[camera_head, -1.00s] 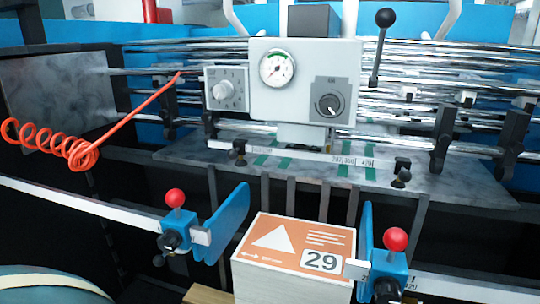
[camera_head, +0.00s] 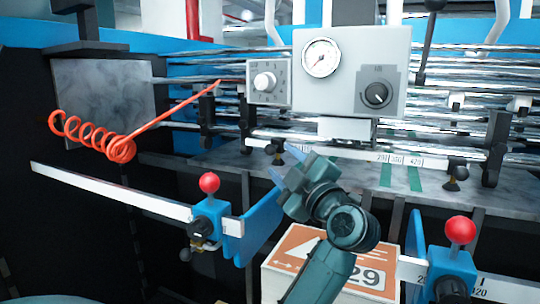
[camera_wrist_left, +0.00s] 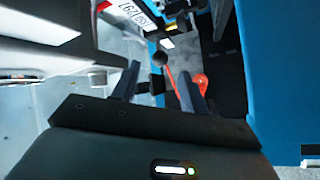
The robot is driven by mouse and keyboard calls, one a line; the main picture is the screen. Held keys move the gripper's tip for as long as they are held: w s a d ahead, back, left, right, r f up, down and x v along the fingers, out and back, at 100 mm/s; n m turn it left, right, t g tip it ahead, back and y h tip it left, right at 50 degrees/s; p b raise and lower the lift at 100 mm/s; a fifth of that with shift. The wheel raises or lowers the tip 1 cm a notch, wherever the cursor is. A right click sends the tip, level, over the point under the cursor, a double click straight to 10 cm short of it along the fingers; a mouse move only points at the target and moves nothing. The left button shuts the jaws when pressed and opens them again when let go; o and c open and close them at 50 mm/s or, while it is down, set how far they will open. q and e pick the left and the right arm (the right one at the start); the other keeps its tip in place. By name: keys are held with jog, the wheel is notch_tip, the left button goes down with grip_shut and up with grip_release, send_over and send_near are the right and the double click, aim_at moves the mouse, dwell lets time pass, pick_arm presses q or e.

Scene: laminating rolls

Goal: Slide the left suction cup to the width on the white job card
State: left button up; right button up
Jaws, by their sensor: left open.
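The left suction cup (camera_head: 277,154), small and black, hangs on the white scale bar (camera_head: 340,153) below the grey control box. The right suction cup (camera_head: 455,174) hangs at the bar's right end. My left gripper (camera_head: 286,166) is open, its fingertips close to the left suction cup and slightly below it in the picture; I cannot tell if they touch. In the left wrist view a dark round knob (camera_wrist_left: 160,58) shows between the open fingers. A white card (camera_wrist_left: 134,11) with black digits shows there at the top, not clearly readable. My right gripper is not in view.
A box with an orange label (camera_head: 372,278) reading 29 stands below, partly hidden by my left arm. Blue side guides with red knobs (camera_head: 209,183) (camera_head: 461,230) flank it. A coiled orange hose (camera_head: 95,138) hangs at left. Chrome rods cross behind.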

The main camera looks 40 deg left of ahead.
aim_at(273, 152)
pick_arm(q)
jog(key=x, duration=0.6)
jog(key=shift+w+a+r+p, duration=0.1)
jog(key=shift+a+p, duration=0.25)
jog(key=shift+a, duration=0.05)
jog(key=shift+c, duration=0.4)
grip_shut()
